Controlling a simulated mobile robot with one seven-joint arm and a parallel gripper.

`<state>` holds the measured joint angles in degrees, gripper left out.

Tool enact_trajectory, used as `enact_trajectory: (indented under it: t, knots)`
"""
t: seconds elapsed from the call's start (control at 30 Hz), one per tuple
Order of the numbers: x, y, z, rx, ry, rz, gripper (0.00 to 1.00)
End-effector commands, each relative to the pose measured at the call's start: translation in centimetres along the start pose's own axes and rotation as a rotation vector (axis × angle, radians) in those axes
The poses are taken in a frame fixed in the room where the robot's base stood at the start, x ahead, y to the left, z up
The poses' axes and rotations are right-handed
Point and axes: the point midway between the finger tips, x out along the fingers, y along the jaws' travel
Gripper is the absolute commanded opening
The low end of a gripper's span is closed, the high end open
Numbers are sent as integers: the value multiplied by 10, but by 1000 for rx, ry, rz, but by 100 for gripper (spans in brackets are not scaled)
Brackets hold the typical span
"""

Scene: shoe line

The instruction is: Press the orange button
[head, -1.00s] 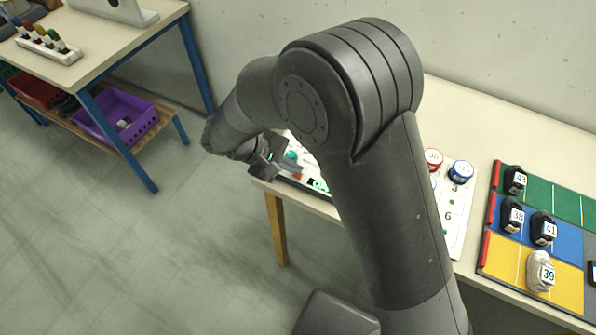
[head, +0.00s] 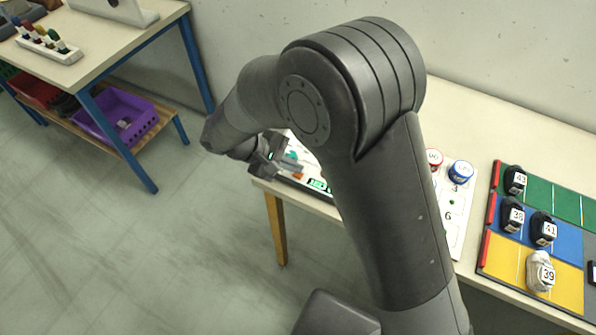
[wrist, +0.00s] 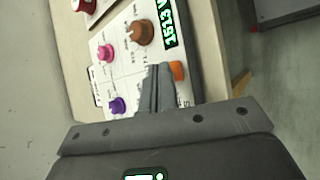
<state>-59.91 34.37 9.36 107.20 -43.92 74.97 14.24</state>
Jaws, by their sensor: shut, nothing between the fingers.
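In the wrist view the orange button (wrist: 177,70) is on a white panel (wrist: 128,73), just right of my fingertips. My gripper (wrist: 158,68) is shut and empty, its fingers over the panel. I cannot tell whether the fingers touch the button or stand apart from it. In the head view my gripper (head: 297,168) is over the panel at the left end of the table, and a small orange spot (head: 297,175) shows beside it. My arm hides much of the panel there.
Brown (wrist: 140,33), pink (wrist: 106,52) and purple (wrist: 117,105) knobs stand on the panel near a green-lit display (wrist: 168,24). In the head view, a coloured mat (head: 562,275) with several small shoes lies at the right. Floor is clear left of the table.

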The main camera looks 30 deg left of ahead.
Motion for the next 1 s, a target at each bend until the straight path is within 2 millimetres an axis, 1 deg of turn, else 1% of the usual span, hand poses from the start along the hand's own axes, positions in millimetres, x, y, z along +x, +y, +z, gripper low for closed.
enact_trajectory:
  t: [0.17, 0.7, 1.0]
  knots:
    - [-6, 4, 4, 1, 2, 0, 0]
    - [-41, 30, 30, 1, 0, 0, 0]
    - [-42, 30, 30, 0, 0, 0, 0]
